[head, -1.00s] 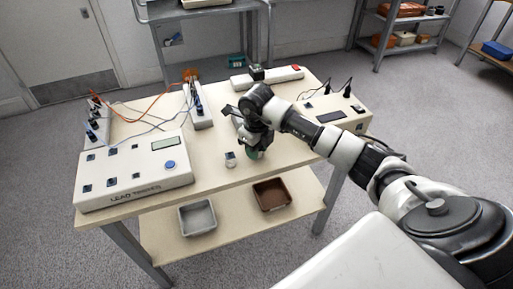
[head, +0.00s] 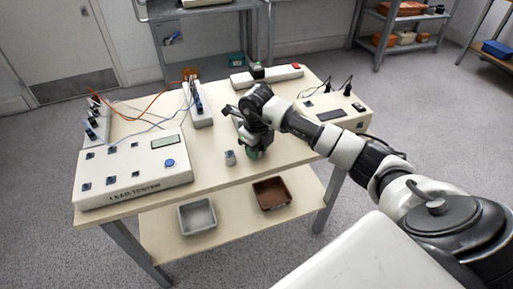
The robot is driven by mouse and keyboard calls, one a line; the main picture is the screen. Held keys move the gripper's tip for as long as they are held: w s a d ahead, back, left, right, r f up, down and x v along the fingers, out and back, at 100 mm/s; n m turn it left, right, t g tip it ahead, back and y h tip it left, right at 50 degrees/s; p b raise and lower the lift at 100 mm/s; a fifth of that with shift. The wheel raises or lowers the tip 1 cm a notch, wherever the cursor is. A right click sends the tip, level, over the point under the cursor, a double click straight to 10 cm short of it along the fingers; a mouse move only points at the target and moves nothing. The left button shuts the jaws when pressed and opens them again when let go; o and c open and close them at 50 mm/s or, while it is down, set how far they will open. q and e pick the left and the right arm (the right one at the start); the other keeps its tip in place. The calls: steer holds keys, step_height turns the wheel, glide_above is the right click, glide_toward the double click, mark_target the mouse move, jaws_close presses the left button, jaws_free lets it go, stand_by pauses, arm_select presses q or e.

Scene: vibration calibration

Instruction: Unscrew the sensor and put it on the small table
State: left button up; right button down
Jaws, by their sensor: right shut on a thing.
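My right gripper (head: 252,149) points down over the front middle of the wooden table (head: 213,172). It is shut on a small, mostly hidden thing; a bit of green (head: 253,155) shows at its fingertips, low over or on the tabletop. A small grey-white cylinder (head: 230,158) stands upright on the table just left of the gripper. I cannot tell which of these is the sensor. My left gripper is not in view.
A white lead tester box (head: 130,180) fills the table's front left. A cream box (head: 325,113) with black plugs is at right; power strips and loose cables lie behind. A grey tray (head: 197,215) and a brown tray (head: 271,194) sit on the lower shelf.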

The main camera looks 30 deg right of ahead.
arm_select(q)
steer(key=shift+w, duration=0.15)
arm_select(e)
steer(key=c, duration=0.7)
jaws_free()
steer(key=shift+c, duration=0.2)
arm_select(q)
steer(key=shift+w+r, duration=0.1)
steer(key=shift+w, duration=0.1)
